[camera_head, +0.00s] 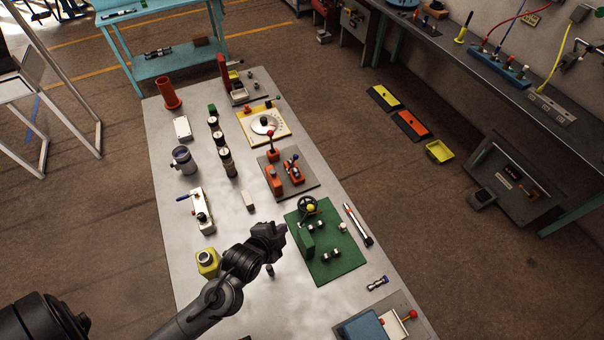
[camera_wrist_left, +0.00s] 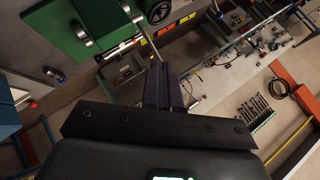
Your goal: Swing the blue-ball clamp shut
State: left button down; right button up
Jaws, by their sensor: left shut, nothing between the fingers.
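The likely blue-ball clamp is an orange unit (camera_head: 292,173) on a grey plate in the middle of the table. Its lever carries a blue ball (camera_head: 296,157) and stands tilted upward. A second orange unit (camera_head: 275,179) beside it has an upright lever with a red ball (camera_head: 270,133). My left gripper (camera_head: 283,229) hovers beside the green plate, nearer the camera than the clamp and apart from it. Its fingers (camera_wrist_left: 163,84) are together and empty in the left wrist view. I cannot make out the clamp in that view. My right gripper is not seen.
The green plate (camera_head: 337,265) with a handwheel (camera_head: 308,205) lies just right of my left gripper. A yellow bottle (camera_head: 208,262) and a white block with a blue handle (camera_head: 201,212) stand to its left. Dark cylinders (camera_head: 226,160) stand left of the clamp plate.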

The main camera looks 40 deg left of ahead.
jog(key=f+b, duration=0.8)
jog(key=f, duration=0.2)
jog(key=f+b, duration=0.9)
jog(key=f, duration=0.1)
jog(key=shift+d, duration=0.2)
pick_arm(q)
jog(key=w+a+f+m+t+y, duration=0.2)
jog(key=w+a+f+y, duration=0.1)
jog(key=w, duration=0.4)
jog(key=w+a+f+m+t+y, duration=0.2)
jog(key=w+a+f+t+y, duration=0.1)
jog(key=w+a+f, duration=0.3)
jog(key=shift+w+a+f, duration=0.25)
jog(key=shift+w+f, duration=0.4)
jog(key=shift+f, duration=0.15)
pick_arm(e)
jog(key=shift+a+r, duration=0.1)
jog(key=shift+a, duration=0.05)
pick_arm(q)
jog(key=shift+w, duration=0.1)
pick_arm(e)
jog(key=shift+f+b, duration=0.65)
jog(key=shift+b, duration=0.2)
pick_arm(q)
jog(key=shift+r+x, duration=0.15)
jog(key=shift+x, duration=3.3)
jog(key=shift+r+x, duration=0.15)
jog(key=shift+x, duration=3.3)
